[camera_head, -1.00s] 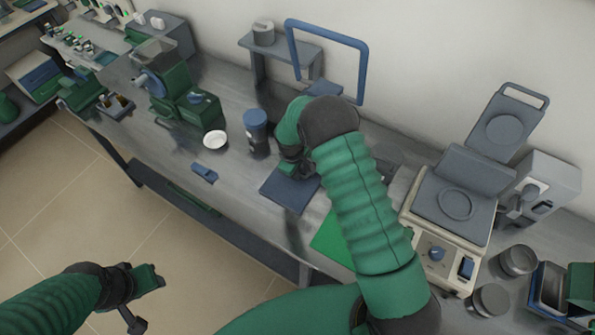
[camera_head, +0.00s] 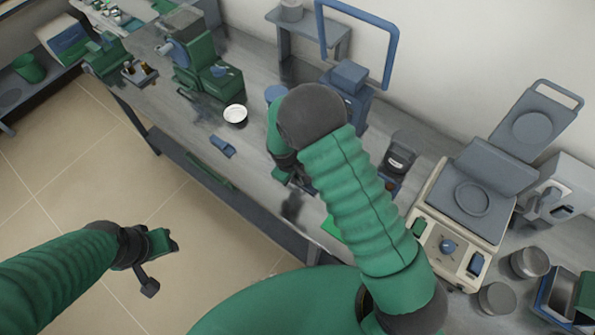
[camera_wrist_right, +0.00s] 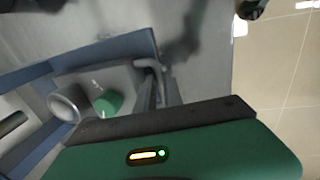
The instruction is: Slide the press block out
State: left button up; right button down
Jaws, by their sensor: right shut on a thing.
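My right gripper (camera_head: 287,172) is low over the bench front, largely behind my own green forearm in the head view. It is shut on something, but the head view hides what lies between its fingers. A blue upright device (camera_head: 350,82), perhaps the press, stands behind my arm with a tall blue loop frame (camera_head: 388,60). I cannot make out the press block for certain. The right wrist view shows a grey block (camera_wrist_right: 90,80) with a round opening and a green cylinder (camera_wrist_right: 108,102), beside blue walls. My left gripper (camera_head: 165,245) hangs over the floor; its jaw state is unclear.
A white dish (camera_head: 235,115) and a small blue item (camera_head: 222,146) lie on the bench (camera_head: 190,115). Green machines stand to the left. A dark device (camera_head: 400,160) and a cream hotplate unit (camera_head: 450,215) stand to the right, with metal cups (camera_head: 528,262) beyond.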

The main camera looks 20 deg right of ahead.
jog(key=c, duration=1.5)
grip_release()
jog(key=shift+s+a+f, duration=0.15)
jog(key=shift+s, duration=0.15)
jog(key=shift+c, duration=0.2)
jog(key=shift+o, duration=0.3)
jog(key=shift+w+a, duration=0.1)
jog(key=shift+a, duration=0.1)
jog(key=shift+r, duration=0.45)
jog(key=s+a+r+b, duration=0.1)
jog(key=a+r, duration=0.2)
jog(key=r, duration=1.2)
jog(key=shift+s+r, duration=0.25)
jog(key=shift+r, duration=0.1)
jog(key=s+d+m+y, duration=0.1)
jog(key=s+d+m, duration=0.1)
jog(key=s, duration=0.4)
jog(key=s+d+m+t, duration=0.1)
jog(key=s+d+m, duration=0.1)
jog(key=s+m, duration=0.2)
jog(key=shift+s+d+r+y, duration=0.2)
jog(key=shift+s+d+y, duration=0.15)
jog(key=shift+s, duration=1.3)
